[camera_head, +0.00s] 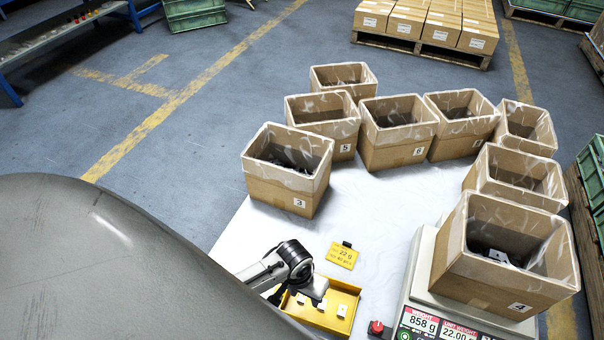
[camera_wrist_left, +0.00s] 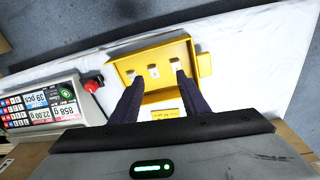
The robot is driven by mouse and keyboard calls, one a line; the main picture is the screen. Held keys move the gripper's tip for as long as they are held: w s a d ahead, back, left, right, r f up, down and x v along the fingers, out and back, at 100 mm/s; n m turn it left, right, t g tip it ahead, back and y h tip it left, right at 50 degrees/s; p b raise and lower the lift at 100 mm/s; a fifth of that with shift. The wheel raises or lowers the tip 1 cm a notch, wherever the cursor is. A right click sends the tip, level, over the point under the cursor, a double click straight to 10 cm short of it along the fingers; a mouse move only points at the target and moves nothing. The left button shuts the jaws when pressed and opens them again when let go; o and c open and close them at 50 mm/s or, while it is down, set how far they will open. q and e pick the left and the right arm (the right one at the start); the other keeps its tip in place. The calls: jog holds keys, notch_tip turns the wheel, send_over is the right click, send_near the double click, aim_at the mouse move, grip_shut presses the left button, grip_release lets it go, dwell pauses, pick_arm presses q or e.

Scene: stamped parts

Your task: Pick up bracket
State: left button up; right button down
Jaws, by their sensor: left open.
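Several small pale brackets (camera_head: 342,310) lie apart in a yellow tray (camera_head: 350,292) on the white table. In the left wrist view, brackets (camera_wrist_left: 153,71) lie on the floor of the yellow tray (camera_wrist_left: 187,47). My left gripper (camera_head: 284,296) is above the tray's left part in the head view. In the left wrist view the left gripper (camera_wrist_left: 158,80) is open, its two dark fingers spread on either side of the brackets, with nothing between them. The hand hides part of the tray. My right gripper is not in view.
A cardboard box labelled 4 (camera_head: 520,285) stands on a scale (camera_head: 418,298) reading 858 g, with parts inside. Several open boxes, including box 3 (camera_head: 285,190), curve around the table (camera_head: 355,215). A yellow card (camera_head: 342,256) lies behind the tray. The table's middle is clear.

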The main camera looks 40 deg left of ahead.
pick_arm(q)
jog(key=w+a+f+n, duration=0.2)
jog(key=a+f, duration=0.1)
jog(key=g+b, duration=0.1)
jog(key=b, duration=0.2)
send_over(300, 301)
jog(key=shift+y, duration=0.3)
notch_tip(300, 301, down, 5)
jog(key=shift+s+a+f, duration=0.1)
jog(key=shift+a+f, duration=0.05)
notch_tip(300, 301, down, 5)
jog(key=b, duration=0.4)
jog(key=shift+f, duration=0.15)
jog(key=shift+w+f, duration=0.2)
jog(key=shift+f, duration=0.1)
jog(key=shift+r, duration=0.1)
grip_shut()
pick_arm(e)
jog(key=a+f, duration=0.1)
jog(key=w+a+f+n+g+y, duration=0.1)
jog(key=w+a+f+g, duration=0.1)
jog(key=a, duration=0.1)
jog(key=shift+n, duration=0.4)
